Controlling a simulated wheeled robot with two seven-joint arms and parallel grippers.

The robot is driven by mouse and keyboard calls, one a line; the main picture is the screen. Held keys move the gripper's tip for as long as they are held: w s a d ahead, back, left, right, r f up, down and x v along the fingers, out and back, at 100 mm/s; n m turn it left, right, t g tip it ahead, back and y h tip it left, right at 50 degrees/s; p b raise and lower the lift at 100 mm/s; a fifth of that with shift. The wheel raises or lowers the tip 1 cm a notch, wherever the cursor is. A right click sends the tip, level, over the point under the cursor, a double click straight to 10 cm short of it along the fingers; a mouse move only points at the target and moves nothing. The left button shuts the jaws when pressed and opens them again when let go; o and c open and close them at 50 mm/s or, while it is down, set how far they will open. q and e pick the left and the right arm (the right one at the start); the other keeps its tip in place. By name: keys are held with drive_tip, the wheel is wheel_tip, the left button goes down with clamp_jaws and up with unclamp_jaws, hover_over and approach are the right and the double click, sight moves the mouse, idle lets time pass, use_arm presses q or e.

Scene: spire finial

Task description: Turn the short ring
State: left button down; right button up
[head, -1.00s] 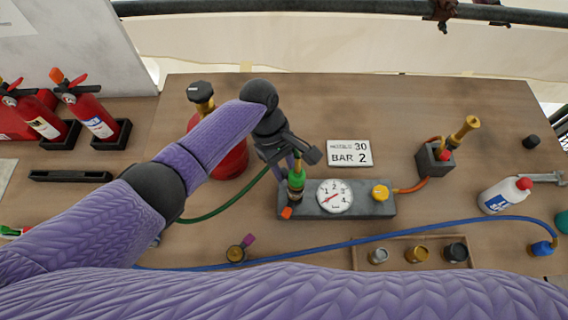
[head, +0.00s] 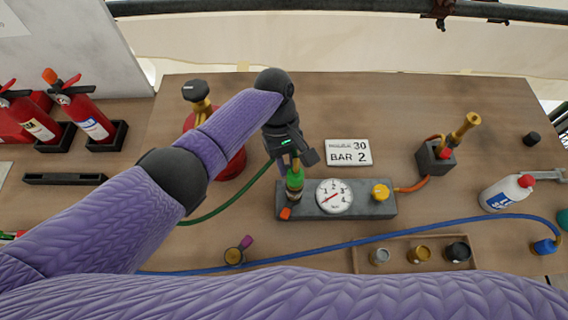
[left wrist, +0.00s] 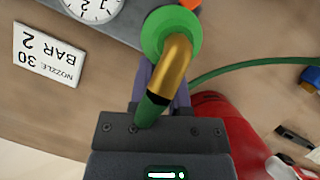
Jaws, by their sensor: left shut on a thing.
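A green ring (head: 295,178) sits on an upright fitting at the left end of the grey gauge block (head: 348,206). A bent brass pipe (left wrist: 177,60) rises from the green ring (left wrist: 153,33) in the left wrist view and ends in a black and green part near my gripper body. My left gripper (head: 296,165) reaches down to the fitting from above and is shut on the green ring. In the left wrist view its fingers pass beneath the brass pipe, so their contact is partly hidden. My right gripper is not in view.
The block carries a dial gauge (head: 333,196) and a yellow knob (head: 380,192). A red cylinder (head: 231,164) stands behind my left arm. A green hose (head: 222,212) runs left of the block. A blue hose (head: 350,243) and a cap tray (head: 362,266) lie in front.

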use_arm(q)
drive_tip(key=m+b, duration=0.1)
drive_tip(key=m, duration=0.1)
drive_tip(key=d+m+y, duration=0.1)
drive_tip(key=shift+w+d+f+m+b, duration=0.1)
drive_tip(key=shift+w+d+m+b, duration=0.05)
drive_tip(key=shift+m+b, duration=0.25)
drive_tip(key=m, duration=0.1)
drive_tip(key=d+m+y+b, duration=0.1)
drive_tip(key=shift+m, duration=0.4)
drive_tip(key=shift+s+d+m+y+b, duration=0.1)
drive_tip(key=shift+d+m+y, duration=0.2)
drive_tip(key=shift+m, duration=0.4)
drive_tip(key=shift+s+d+m+y+b, duration=0.1)
drive_tip(key=shift+m+y, duration=0.25)
drive_tip(key=shift+m, duration=0.35)
drive_tip(key=shift+s+d+m+y+b, duration=0.1)
drive_tip(key=shift+d+m+y, duration=0.2)
drive_tip(key=shift+m, duration=0.4)
drive_tip(key=shift+a+t, duration=0.1)
drive_tip(key=shift+t, duration=0.2)
drive_tip(key=c, duration=0.6)
unclamp_jaws()
drive_tip(key=shift+o, duration=0.2)
drive_tip(key=shift+r, duration=0.2)
